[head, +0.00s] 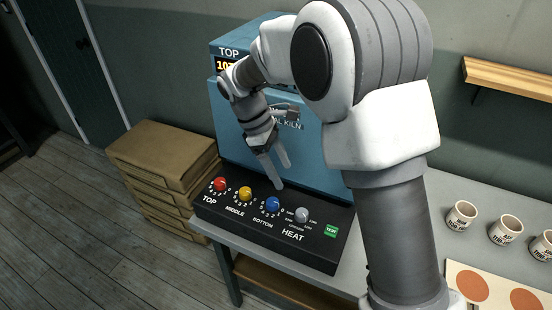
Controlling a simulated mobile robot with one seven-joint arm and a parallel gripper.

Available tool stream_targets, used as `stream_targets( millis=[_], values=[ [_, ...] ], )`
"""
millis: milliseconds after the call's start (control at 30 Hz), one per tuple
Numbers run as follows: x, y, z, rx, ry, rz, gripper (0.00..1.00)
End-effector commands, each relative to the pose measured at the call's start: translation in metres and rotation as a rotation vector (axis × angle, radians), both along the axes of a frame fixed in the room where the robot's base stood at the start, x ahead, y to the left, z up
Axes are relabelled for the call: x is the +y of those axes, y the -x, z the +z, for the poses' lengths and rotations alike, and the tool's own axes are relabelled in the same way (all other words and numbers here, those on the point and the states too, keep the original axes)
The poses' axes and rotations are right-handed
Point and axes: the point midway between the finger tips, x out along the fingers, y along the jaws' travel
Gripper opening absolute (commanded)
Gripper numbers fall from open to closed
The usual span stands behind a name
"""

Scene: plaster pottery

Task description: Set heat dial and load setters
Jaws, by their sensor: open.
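The blue kiln (238,128) stands on the table behind a black control panel (240,222). The panel has a red TOP knob (220,183), a yellow MIDDLE knob (245,194), a blue BOTTOM knob (272,204) and a grey HEAT dial (302,215). A green TEST button (331,230) is at its right end. My gripper (278,176) is open and empty, pointing down just above and behind the blue knob. I cannot read where the HEAT dial points. White labelled cups (461,215) stand at the right; their lettering is too small to read surely.
A card with orange discs (472,286) lies at the front right. A stack of brown boxes (165,157) stands left of the table. A wooden shelf (508,78) is on the wall. My arm hides part of the kiln and table (437,192).

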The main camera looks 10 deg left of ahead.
Motion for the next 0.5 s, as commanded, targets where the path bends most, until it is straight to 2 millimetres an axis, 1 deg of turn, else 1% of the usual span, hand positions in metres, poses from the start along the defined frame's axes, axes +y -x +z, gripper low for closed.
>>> stream_targets(
  millis=[33,100,200,500],
  values=[
    [0.004,-0.001,0.008,-0.002,-0.002,0.001,0.76],
    [0.007,-0.002,0.016,-0.002,-0.002,0.001,0.76],
    [0.009,-0.002,0.023,0.000,0.000,0.000,0.76],
    [0.010,-0.002,0.026,0.000,0.000,0.000,0.76]
  ],
)
